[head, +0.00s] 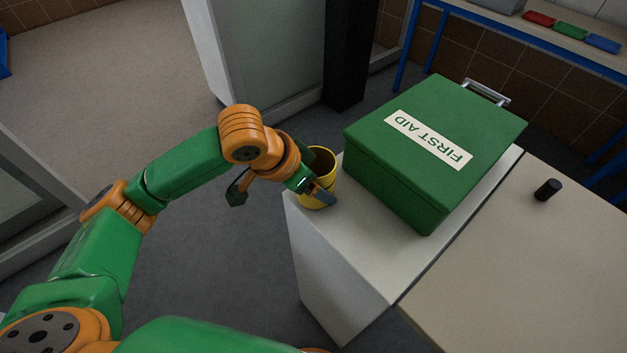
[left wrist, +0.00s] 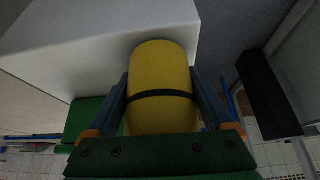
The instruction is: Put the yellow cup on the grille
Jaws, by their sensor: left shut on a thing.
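The yellow cup (head: 318,190) is at the left corner of a white cabinet top, beside a green first aid box. In the left wrist view the yellow cup (left wrist: 162,78) fills the space between the fingers, with a dark band around it. My left gripper (head: 318,192) is shut on the cup; in the left wrist view its fingers (left wrist: 163,100) press on both sides. Whether the cup rests on the surface or is slightly raised I cannot tell. No grille can be made out. My right gripper is not in view.
The first aid box (head: 400,190) covers most of the white cabinet top (head: 375,245). A beige surface (head: 540,270) on the right holds a small black cylinder (head: 548,189). A blue-framed table (head: 530,40) with coloured trays stands at the back. Grey floor is free on the left.

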